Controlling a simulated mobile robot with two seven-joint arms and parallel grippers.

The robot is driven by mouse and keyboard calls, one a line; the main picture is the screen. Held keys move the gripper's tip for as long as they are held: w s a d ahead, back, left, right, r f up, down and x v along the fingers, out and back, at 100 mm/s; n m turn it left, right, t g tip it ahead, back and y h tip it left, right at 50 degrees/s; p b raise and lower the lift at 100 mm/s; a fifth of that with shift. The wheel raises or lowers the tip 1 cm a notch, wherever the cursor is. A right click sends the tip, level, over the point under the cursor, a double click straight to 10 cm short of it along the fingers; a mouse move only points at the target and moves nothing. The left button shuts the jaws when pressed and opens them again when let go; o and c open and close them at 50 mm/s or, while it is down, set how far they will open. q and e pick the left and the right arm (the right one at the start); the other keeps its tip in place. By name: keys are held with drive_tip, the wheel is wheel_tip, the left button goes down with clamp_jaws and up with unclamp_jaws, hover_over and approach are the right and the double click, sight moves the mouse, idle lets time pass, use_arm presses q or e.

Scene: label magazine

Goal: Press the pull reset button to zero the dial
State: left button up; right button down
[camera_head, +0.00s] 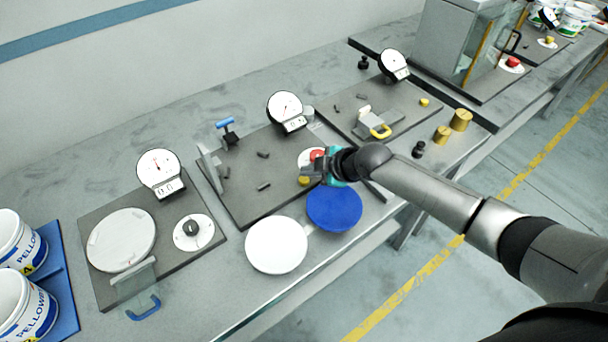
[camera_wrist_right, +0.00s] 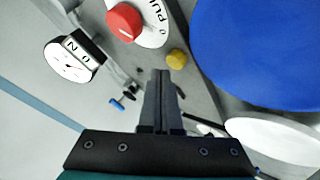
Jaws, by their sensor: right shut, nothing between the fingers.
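My right gripper (camera_head: 308,171) is shut and empty, its fingers pointing left above the middle plate. In the wrist view its closed fingertips (camera_wrist_right: 161,76) are close to a small yellow button (camera_wrist_right: 177,58); I cannot tell whether they touch. The button also shows in the head view (camera_head: 303,180), beside the fingers. A red knob (camera_wrist_right: 124,22) sits on a white disc printed "PULL" and 0. In the head view the knob (camera_head: 317,155) is partly hidden by my gripper. The white dial (camera_head: 285,106) stands at the plate's back edge; its reading is too small to tell. My left gripper is not in view.
A white disc (camera_head: 276,246) and a blue disc (camera_head: 334,208) lie in front of the plate. A blue-handled clamp (camera_head: 228,131) stands at the back. Similar dial stations stand left (camera_head: 159,171) and right (camera_head: 393,65). White buckets (camera_head: 22,304) are at far left.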

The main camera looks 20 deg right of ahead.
idle(0.3)
wheel_tip(320, 180, up, 5)
drive_tip(key=p, duration=0.4)
idle(0.4)
